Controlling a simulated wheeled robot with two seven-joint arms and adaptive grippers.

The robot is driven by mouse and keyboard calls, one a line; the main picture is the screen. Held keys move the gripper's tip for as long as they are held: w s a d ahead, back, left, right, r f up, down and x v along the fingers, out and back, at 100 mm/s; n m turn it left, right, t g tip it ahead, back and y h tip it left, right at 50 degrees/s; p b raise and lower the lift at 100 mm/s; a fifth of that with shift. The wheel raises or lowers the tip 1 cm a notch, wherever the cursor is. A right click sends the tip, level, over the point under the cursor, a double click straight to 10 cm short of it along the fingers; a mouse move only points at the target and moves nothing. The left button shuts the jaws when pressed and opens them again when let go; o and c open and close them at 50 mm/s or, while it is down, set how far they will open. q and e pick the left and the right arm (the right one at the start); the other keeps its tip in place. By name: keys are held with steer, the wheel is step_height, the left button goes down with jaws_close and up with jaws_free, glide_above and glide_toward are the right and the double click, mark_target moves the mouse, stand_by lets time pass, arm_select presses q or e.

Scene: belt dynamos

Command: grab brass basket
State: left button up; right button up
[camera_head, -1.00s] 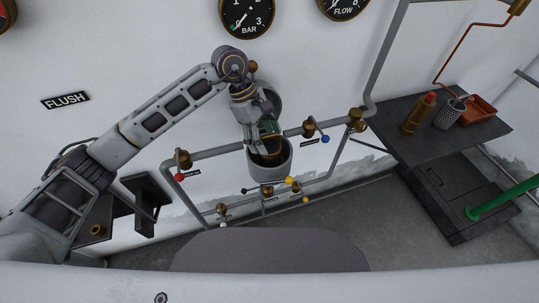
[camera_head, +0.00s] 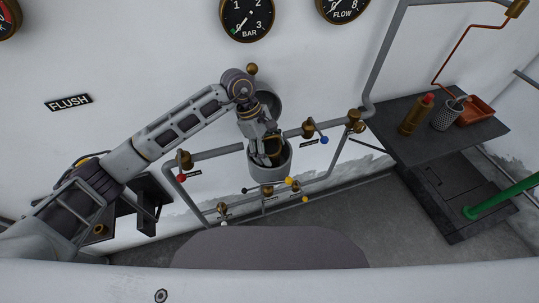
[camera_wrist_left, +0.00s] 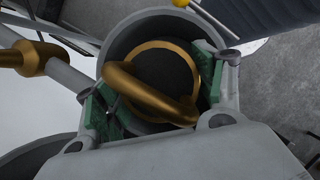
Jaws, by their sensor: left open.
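The brass basket (camera_wrist_left: 140,90) sits inside a grey open-topped pot in the left wrist view, with a brass rim, a dark round middle and a thick brass handle bar across it. A bit of its brass shows in the head view (camera_head: 276,146). My left gripper (camera_wrist_left: 156,88) is open, its green-padded fingers on either side of the handle. Whether they touch it I cannot tell. In the head view, the gripper (camera_head: 266,157) points down into the mouth of the pot (camera_head: 269,172). My right gripper is not in view.
Pipes with brass valves and coloured knobs (camera_head: 308,129) run on both sides of the pot. Gauges hang above.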

arm_select(q)
steer(key=shift+d+f, duration=0.1)
steer(key=shift+f, duration=0.15)
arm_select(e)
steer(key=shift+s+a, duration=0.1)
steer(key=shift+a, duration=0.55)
arm_select(q)
steer(key=shift+c, duration=0.2)
steer(key=c, duration=0.9)
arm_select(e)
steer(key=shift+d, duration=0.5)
arm_select(q)
steer(key=shift+r, duration=0.1)
